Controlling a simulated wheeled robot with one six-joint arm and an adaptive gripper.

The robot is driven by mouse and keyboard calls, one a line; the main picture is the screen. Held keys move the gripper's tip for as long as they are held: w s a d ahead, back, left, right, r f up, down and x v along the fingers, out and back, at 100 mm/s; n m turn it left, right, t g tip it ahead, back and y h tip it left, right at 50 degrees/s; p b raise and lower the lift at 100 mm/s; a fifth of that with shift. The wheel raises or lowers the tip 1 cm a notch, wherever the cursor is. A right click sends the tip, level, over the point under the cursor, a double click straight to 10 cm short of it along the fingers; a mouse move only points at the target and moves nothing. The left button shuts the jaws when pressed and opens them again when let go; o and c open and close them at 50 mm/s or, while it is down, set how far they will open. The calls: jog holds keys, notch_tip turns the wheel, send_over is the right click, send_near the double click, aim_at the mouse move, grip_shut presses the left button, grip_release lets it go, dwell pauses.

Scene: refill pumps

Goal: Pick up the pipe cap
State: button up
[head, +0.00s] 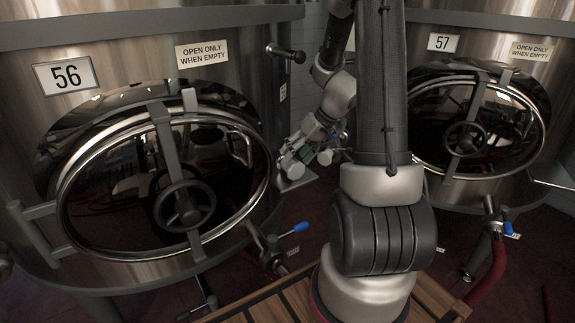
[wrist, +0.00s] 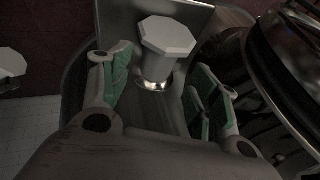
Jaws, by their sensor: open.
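A pale grey octagonal cap (wrist: 167,36) on a short round stem shows in the wrist view, upper middle. I take it to be the pipe cap. My gripper (wrist: 158,78) is open, with green-padded fingers on the left and right of the stem. The stem shows between the fingers with gaps to both pads, and the cap's head is beyond the fingertips in the picture. In the head view my gripper (head: 308,152) is small, between the two tanks. The cap cannot be told apart from it there.
Tank 56 (head: 140,65) stands left and tank 57 (head: 490,50) right, both with round hatches. A blue-handled valve (head: 292,230) juts out below tank 56. A wooden slatted surface (head: 265,307) is in front. In the wrist view a curved metal rim (wrist: 275,75) is close on the right.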

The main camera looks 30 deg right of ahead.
aim_at(293, 161)
jog(key=x, duration=0.3)
jog(key=shift+f, duration=0.35)
jog(key=shift+c, duration=0.3)
jog(key=c, duration=1)
jog(key=shift+s+d, duration=0.1)
